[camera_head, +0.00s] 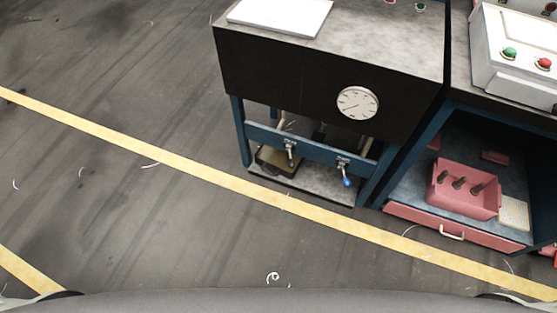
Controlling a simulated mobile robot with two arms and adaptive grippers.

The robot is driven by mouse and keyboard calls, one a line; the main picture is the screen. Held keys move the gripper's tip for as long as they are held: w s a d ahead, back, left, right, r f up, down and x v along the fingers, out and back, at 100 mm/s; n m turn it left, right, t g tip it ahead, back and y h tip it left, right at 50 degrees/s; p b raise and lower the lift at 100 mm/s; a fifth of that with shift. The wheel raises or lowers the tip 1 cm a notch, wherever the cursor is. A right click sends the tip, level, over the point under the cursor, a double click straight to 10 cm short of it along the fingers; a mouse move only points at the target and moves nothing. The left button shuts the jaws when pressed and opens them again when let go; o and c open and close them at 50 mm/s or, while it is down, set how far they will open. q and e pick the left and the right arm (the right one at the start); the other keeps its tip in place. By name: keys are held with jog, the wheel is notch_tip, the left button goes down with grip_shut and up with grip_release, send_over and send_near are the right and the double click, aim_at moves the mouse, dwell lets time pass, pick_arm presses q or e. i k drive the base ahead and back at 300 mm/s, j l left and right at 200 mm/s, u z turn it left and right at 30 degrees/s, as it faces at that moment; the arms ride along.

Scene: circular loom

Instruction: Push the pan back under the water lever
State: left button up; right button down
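A dark, shallow pan (278,162) with a yellowish inside sits at the left end of the low grey shelf (313,184) under the black-fronted machine (310,85). A blue bar (315,146) above the shelf carries two small taps. The left tap (290,152) hangs over or near the pan and is metallic. The right tap has a blue-tipped lever (347,181) and hangs over the bare right part of the shelf. The pan is partly hidden behind the bar and left tap. Neither of my grippers is in view.
A dial gauge (357,103) is on the machine's front. To the right, a blue cabinet holds a pink box (463,190) above a pink drawer (447,229). A yellow floor line (200,176) crosses in front. The grey floor nearby is open, with small scraps.

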aim_at(276, 160)
jog(key=i+j+z, duration=0.1)
jog(key=z, duration=1.15)
jog(key=j+z, duration=0.25)
jog(key=j, duration=0.15)
jog(key=j+z, duration=0.25)
jog(key=j, duration=0.15)
jog(key=k+j+z, duration=0.1)
jog(key=j+z, duration=0.15)
jog(key=j, duration=0.15)
jog(key=k+j+z, duration=0.1)
jog(key=j+z, duration=0.2)
jog(key=k+j+z, duration=0.25)
jog(key=j, duration=0.2)
jog(key=j+z, duration=0.25)
jog(key=j, duration=0.15)
jog(key=k+l, duration=0.05)
